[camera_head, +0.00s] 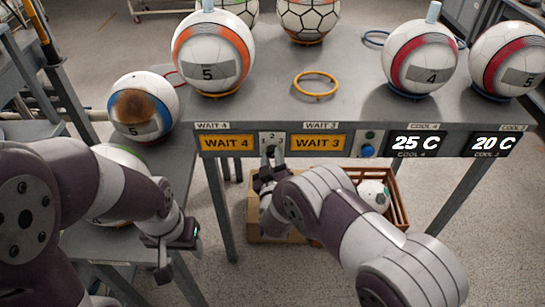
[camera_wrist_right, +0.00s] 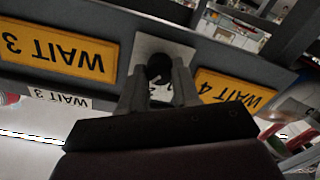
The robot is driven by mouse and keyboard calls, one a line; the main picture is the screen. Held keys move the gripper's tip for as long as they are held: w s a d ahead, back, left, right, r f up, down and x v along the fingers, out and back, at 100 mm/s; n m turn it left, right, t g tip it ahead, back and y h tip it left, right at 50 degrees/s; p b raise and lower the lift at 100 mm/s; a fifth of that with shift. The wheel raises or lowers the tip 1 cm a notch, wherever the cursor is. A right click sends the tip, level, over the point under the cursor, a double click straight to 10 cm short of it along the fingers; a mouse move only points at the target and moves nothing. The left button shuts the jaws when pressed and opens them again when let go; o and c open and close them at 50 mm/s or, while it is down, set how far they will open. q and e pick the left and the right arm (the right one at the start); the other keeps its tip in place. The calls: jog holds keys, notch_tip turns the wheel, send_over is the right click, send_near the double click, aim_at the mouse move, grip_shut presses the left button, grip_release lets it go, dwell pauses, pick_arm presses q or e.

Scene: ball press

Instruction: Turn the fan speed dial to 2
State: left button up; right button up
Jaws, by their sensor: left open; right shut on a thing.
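The fan speed dial (camera_wrist_right: 159,68) is a dark round knob on a pale plate on the table's front face, between the WAIT 4 sign (camera_head: 228,143) and the WAIT 3 sign (camera_head: 318,143). In the head view the plate (camera_head: 271,139) shows small numbers along its top, and my gripper partly covers the dial. My right gripper (camera_head: 270,158) is shut on the dial, one finger on each side in the wrist view (camera_wrist_right: 159,82). Which number the dial points to cannot be made out. My left gripper (camera_head: 174,256) is open and empty, low at the left, away from the dial.
Several balls stand on the table (camera_head: 290,65), some on rings; an empty yellow ring (camera_head: 316,84) lies in the middle. Displays reading 25 C (camera_head: 414,144) and 20 C (camera_head: 493,144) are at the right. A brown crate (camera_head: 398,205) with a ball is under the table.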

jog(key=n+p, duration=0.1)
jog(key=n, duration=0.3)
jog(key=shift+n, duration=1.4)
jog(key=o, duration=1.1)
jog(key=shift+c, duration=0.2)
jog(key=shift+s, duration=0.1)
jog(key=s+p, duration=0.1)
jog(key=s, duration=1.1)
jog(key=shift+s, duration=0.25)
jog(key=shift+r, duration=0.1)
